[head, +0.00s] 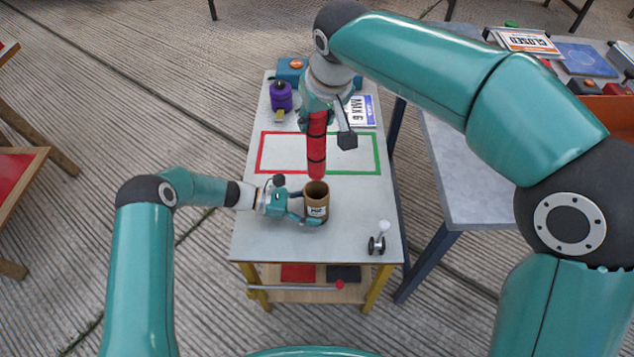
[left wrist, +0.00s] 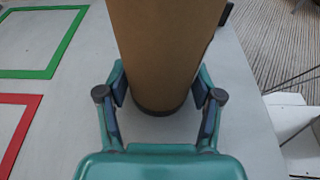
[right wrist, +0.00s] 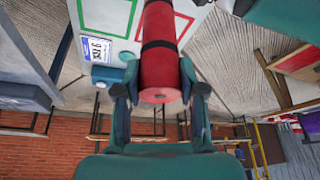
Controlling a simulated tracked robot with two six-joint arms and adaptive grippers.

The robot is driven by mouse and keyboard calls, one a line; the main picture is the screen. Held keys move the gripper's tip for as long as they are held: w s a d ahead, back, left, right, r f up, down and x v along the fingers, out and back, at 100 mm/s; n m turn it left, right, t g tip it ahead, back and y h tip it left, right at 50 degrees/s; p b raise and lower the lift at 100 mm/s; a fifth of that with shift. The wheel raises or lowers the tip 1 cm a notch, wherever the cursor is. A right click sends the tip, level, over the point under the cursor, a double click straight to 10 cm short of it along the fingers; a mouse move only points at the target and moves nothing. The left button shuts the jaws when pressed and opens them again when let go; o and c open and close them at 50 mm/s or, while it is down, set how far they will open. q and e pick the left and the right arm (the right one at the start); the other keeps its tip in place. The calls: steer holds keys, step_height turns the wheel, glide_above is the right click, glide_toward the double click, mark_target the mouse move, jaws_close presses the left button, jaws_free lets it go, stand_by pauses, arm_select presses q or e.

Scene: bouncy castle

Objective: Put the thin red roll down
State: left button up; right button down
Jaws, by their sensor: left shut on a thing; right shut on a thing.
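The thin red roll (head: 317,150) with dark bands hangs upright below my right gripper (head: 322,108), its lower end just above and behind the brown tube. My right gripper is shut on the roll's upper end, which also shows in the right wrist view (right wrist: 160,65). My left gripper (head: 300,207) is shut on the brown open-topped tube (head: 316,201), which stands on the white table (head: 345,240). The tube fills the middle of the left wrist view (left wrist: 165,50). The tube's inside looks dark and empty.
A red outline (head: 262,150) and a green outline (head: 378,155) mark the table behind the tube. A small white-handled tool (head: 379,240) is at front right.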

mark_target(317, 175)
step_height(317, 175, down, 17)
steer(key=shift+f, duration=0.1)
stand_by(0.4)
steer(key=shift+f, duration=0.1)
steer(key=c, duration=0.7)
jaws_free()
steer(key=v, duration=1.2)
arm_select(q)
steer(key=o, duration=0.9)
steer(key=shift+o, duration=0.2)
